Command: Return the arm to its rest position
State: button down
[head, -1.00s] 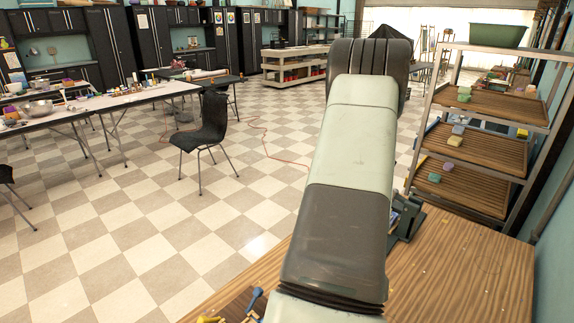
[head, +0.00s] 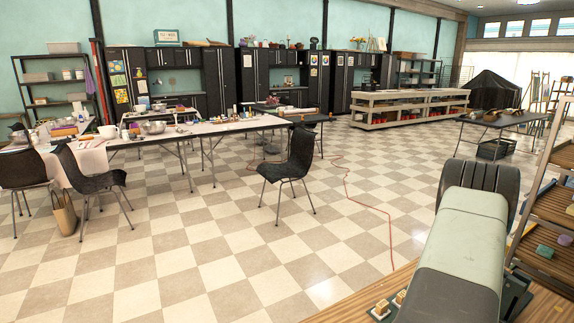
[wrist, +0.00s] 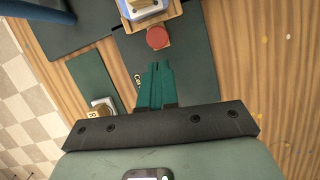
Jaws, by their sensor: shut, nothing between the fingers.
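My arm (head: 460,250) fills the lower right of the head view, reaching over a wooden table. Its far end hides my gripper there. In the wrist view my gripper (wrist: 156,72) shows as two green fingers set close together, shut and empty. They are above a dark mat on the table; the gap to it is hard to judge.
The wooden table (wrist: 265,90) holds a red round piece (wrist: 158,38), a wooden-framed blue and white item (wrist: 150,8) and a small stamp-like block (wrist: 102,106). Small wooden blocks (head: 382,307) sit beside my arm. A shelf rack (head: 552,210) stands close on the right.

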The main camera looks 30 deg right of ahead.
jog(key=shift+s+d+f, duration=0.15)
jog(key=shift+d+f, duration=0.05)
jog(key=shift+d, duration=0.55)
jog(key=c, duration=0.8)
grip_release()
jog(key=shift+o, duration=1.4)
jog(key=shift+r+m, duration=0.3)
jog(key=shift+m, duration=0.1)
jog(key=o, duration=0.5)
notch_tip(320, 180, up, 4)
jog(key=m, duration=0.6)
jog(key=shift+d+m, duration=0.15)
jog(key=shift+m, duration=0.25)
notch_tip(320, 180, up, 14)
jog(key=a+m, duration=0.2)
jog(key=m, duration=2.4)
jog(key=shift+m+t+h, duration=0.3)
jog(key=shift+h, duration=0.1)
jog(key=x, duration=1)
jog(key=shift+s+d, duration=0.2)
jog(key=shift+s, duration=0.05)
